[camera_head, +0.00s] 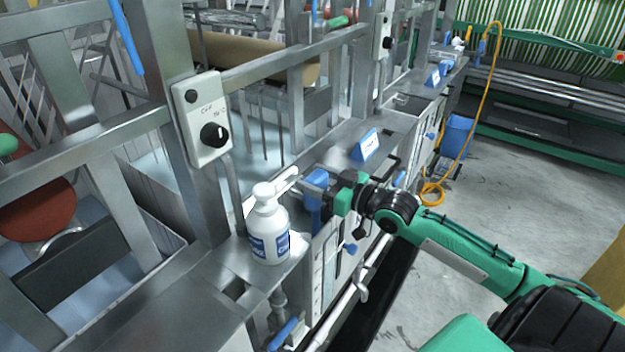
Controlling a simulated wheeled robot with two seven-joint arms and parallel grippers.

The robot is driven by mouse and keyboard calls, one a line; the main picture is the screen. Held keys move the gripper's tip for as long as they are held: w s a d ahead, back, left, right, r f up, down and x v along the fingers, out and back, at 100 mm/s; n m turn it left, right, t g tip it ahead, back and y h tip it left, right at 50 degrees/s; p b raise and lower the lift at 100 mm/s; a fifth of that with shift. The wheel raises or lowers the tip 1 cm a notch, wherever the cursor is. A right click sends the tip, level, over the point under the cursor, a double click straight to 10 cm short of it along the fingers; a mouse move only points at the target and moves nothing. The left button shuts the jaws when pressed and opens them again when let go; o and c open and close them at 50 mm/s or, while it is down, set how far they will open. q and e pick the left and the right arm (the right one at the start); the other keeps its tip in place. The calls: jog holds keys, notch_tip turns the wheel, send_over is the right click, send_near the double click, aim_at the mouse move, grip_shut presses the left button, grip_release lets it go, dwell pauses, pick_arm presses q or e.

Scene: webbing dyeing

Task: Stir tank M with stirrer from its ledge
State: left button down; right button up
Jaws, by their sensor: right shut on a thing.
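My right gripper (326,188) reaches in from the right at the ledge in front of the tanks. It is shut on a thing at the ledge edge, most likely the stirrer. The fingers and a blue part there hide much of it, so its shape is unclear. A white pump bottle (268,235) with a blue label stands upright on the ledge (222,262), just left of the gripper. A tank with pale liquid (150,165) lies behind the ledge; I cannot read which tank is M. My left gripper is not in view.
A grey control box with a black knob (201,118) is on a steel post. A blue-and-white sign (366,146) stands on the ledge beyond the gripper. Steel frame bars stand over the tanks. A yellow hose (484,95) hangs at the back. The floor (525,165) at right is mostly clear.

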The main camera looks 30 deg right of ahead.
notch_tip(320, 180, up, 23)
jog(key=p, duration=2)
